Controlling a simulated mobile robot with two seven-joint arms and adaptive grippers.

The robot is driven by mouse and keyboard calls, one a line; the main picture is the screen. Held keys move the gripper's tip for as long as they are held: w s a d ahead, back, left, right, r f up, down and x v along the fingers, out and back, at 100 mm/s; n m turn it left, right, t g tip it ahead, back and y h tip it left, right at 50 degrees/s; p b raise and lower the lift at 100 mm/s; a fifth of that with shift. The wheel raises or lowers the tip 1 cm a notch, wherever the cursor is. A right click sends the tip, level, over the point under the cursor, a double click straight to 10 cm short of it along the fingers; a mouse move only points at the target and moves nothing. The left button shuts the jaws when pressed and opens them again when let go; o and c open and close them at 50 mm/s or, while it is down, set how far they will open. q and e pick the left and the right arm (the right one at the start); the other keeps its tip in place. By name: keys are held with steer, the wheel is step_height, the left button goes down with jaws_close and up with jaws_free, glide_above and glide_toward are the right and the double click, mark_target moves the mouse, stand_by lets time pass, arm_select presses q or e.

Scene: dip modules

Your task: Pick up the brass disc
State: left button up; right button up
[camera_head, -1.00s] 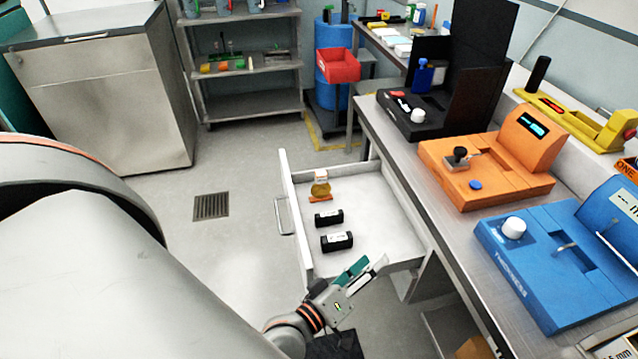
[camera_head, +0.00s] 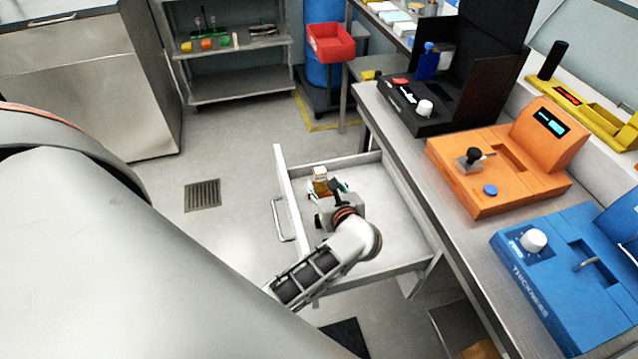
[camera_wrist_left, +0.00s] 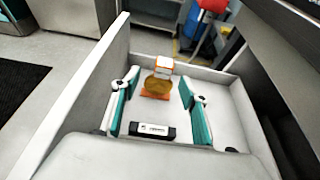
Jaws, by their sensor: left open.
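The brass disc (camera_wrist_left: 157,86) stands upright in an orange holder inside the open drawer (camera_wrist_left: 232,92), with a white and orange block right behind it. In the head view the disc (camera_head: 320,187) is partly hidden by my left gripper (camera_head: 335,194). That gripper is open and reaches down into the drawer. In the left wrist view its two teal-padded fingers (camera_wrist_left: 158,98) frame the disc, one on each side, with clear gaps. Whether the fingertips are level with the disc is hard to tell. My right gripper is not in view.
A black labelled block (camera_wrist_left: 155,131) lies in the drawer on the near side of the disc. The drawer's front wall (camera_head: 286,192) and the workbench (camera_head: 400,140) flank the arm. Orange (camera_head: 480,180) and blue (camera_head: 545,285) devices stand on the bench.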

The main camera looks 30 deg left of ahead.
mark_target(322, 175)
arm_select(q)
steer(key=x, duration=0.6)
steer(key=shift+w+d, duration=0.2)
steer(key=shift+w, duration=0.1)
jaws_close()
